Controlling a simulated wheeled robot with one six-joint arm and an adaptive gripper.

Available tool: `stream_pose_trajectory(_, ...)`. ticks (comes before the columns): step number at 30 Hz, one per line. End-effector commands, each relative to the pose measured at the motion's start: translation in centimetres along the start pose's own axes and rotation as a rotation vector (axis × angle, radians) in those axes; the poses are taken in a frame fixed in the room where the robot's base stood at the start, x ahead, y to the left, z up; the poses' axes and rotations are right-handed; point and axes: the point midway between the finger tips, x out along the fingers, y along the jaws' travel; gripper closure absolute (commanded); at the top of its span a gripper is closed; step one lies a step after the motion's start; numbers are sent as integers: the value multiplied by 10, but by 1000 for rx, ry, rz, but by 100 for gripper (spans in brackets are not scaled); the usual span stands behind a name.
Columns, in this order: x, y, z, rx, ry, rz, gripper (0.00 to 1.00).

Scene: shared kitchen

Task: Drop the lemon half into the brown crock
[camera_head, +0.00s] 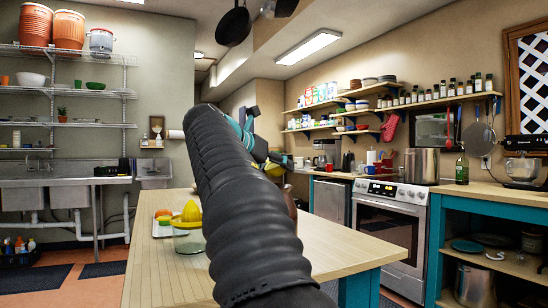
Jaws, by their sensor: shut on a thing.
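My gripper (275,158), dark with teal parts, is partly hidden behind my own black-sleeved arm, above the far part of the wooden island. It is shut on a small yellow thing, the lemon half (286,161), of which only a little shows. A brown rounded edge, which looks like the brown crock (291,198), shows just right of my arm, below the gripper. Most of it is hidden by the arm, so its opening and its exact distance from the lemon half cannot be told.
The wooden island (335,238) has bare room right of my arm. At its left stand a glass jar (188,240) with a yellow juicer top (188,214) and a pale tray (160,229) with an orange item. A stove (390,225) stands at the right, beyond the island.

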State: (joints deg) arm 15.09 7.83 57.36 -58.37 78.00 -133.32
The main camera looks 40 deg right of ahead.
Motion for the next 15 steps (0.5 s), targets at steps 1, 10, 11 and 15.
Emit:
stream_pose_trajectory(1,2,1,-6,-2,0,0,85)
stream_pose_trajectory(10,8,5,-23,-1,-2,3,85)
stream_pose_trajectory(11,8,6,-24,-1,-2,3,85)
stream_pose_trajectory(15,8,6,-25,-1,-2,4,85)
